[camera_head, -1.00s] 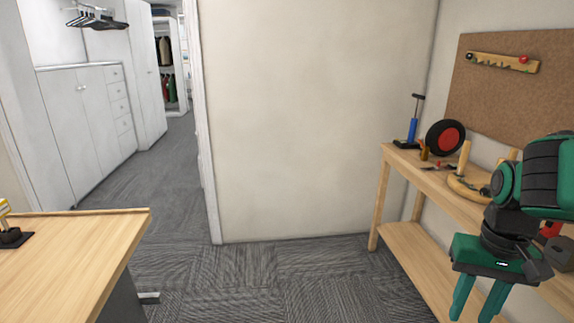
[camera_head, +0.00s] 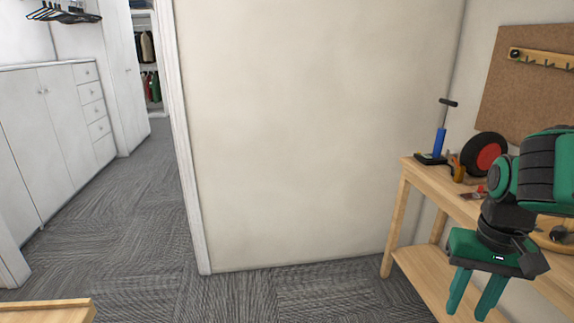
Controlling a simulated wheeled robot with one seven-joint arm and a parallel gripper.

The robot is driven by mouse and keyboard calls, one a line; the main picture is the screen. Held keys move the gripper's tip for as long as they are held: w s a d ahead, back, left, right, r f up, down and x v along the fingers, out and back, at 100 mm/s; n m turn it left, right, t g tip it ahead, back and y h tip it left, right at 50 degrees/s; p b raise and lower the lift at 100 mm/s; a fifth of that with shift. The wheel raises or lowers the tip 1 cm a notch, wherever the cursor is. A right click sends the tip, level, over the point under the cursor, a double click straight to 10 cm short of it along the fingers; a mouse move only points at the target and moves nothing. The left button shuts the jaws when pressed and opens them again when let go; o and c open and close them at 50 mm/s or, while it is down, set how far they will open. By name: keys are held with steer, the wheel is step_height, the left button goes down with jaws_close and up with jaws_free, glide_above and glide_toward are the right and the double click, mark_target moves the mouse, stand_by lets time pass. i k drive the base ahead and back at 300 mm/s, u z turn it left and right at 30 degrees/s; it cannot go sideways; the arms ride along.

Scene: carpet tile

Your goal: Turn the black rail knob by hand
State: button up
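A wooden rail (camera_head: 545,60) with several small hooks is fixed on the brown board at the upper right, cut off by the picture edge. A round black knob (camera_head: 516,54) sits at the left end of the rail. My gripper (camera_head: 468,308) hangs in front of the wooden bench at the lower right, its two green fingers apart and pointing down with nothing between them. It is well below the knob in the picture and apart from it.
The wooden bench (camera_head: 411,171) stands along the right wall, bearing a blue pump (camera_head: 439,142) and a black-and-red wheel (camera_head: 488,157). A wooden tabletop corner (camera_head: 45,312) shows at the lower left. Carpet (camera_head: 135,215) is clear around the doorway and toward the cabinets.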

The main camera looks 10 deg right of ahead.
mark_target(515, 53)
steer(key=i, duration=2.85)
steer(key=z, duration=2.4)
